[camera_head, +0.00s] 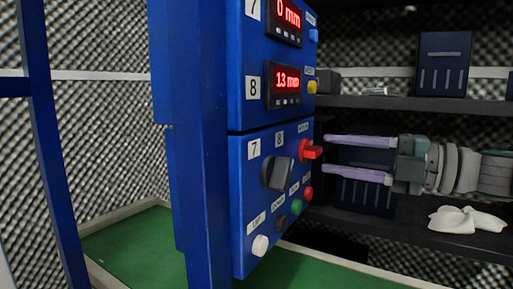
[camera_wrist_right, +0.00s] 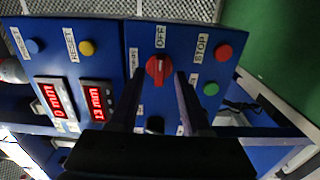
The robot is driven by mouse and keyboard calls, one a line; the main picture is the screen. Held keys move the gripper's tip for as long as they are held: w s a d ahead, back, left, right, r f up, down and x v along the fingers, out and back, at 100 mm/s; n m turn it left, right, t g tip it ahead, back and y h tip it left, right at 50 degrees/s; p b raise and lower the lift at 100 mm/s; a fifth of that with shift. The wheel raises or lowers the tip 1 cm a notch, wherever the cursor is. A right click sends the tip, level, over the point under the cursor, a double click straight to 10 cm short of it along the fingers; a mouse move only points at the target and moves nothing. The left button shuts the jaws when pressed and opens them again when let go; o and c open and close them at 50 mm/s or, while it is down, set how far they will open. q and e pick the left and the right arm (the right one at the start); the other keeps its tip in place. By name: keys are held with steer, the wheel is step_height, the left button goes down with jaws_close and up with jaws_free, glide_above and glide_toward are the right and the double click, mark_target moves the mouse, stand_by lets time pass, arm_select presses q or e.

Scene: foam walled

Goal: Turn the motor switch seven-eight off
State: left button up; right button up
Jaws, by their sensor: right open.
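The red rotary switch (camera_head: 311,150) sticks out from the upper right of the blue lower panel (camera_head: 240,215). In the right wrist view the red switch (camera_wrist_right: 158,68) has an "OFF" label (camera_wrist_right: 160,37) just above it; I cannot tell its exact turned position. My right gripper (camera_head: 326,153) is open and empty, its two pale fingers pointing left at the switch, with tips a little short of it. In the right wrist view its dark fingers (camera_wrist_right: 160,77) show on either side below the switch. My left gripper is not in view.
A black knob (camera_head: 277,173) sits left of the red switch under labels 7 and 8. Red (camera_head: 307,193), green (camera_head: 296,206) and white (camera_head: 260,245) buttons are below. Red "mm" displays (camera_head: 286,82) are above. Shelves (camera_head: 400,102) stand behind my right arm.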

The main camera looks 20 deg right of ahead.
steer(key=v, duration=0.7)
steer(key=shift+p, duration=0.35)
steer(key=shift+d, duration=0.1)
